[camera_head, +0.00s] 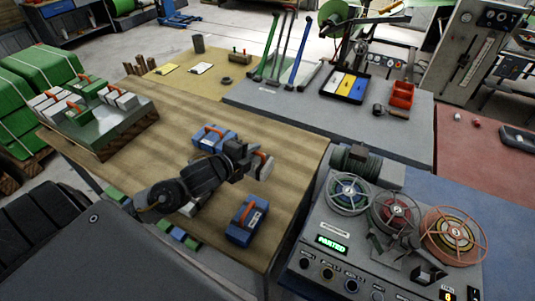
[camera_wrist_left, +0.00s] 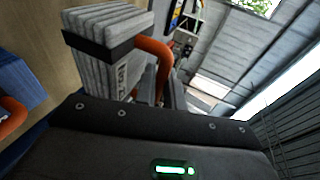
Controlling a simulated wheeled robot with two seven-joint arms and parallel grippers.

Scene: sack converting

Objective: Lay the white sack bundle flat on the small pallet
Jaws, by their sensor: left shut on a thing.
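The white sack bundle (camera_wrist_left: 108,45) has a dark band and an orange handle (camera_wrist_left: 155,52). My left gripper (camera_head: 250,163) is shut on its handle. In the head view the white bundle (camera_head: 265,167) shows at the gripper's tip, partly hidden by it, and looks tilted on edge rather than flat. I cannot tell whether it touches the table. The small pallet (camera_head: 128,136) stands at the table's left end, well to the left of the gripper, bearing several white and green bundles with orange handles. My right gripper is not in view.
A blue bundle (camera_head: 210,140) lies behind my left gripper; another blue bundle (camera_head: 246,224) lies in front of it. The wooden table (camera_head: 290,140) is bare to the right and behind. A reel machine (camera_head: 330,262) stands at the right front.

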